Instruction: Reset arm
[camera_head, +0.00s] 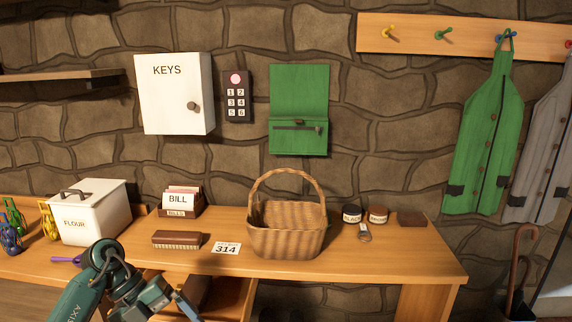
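My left arm comes in at the lower left, bent, in front of the desk (375,262). Its gripper (178,309) points down at the bottom edge of the head view, near an open drawer (233,297) under the desk top. The fingertips are partly cut off, so I cannot tell whether it is open or shut, and I see nothing held in it. My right arm and gripper are not in view.
On the desk are a wicker basket (287,238), a brush (177,239), a 314 card (226,248), a bill holder (181,203), a flour box (92,211), two jars and a key with a tag (364,233). The desk's right front is clear.

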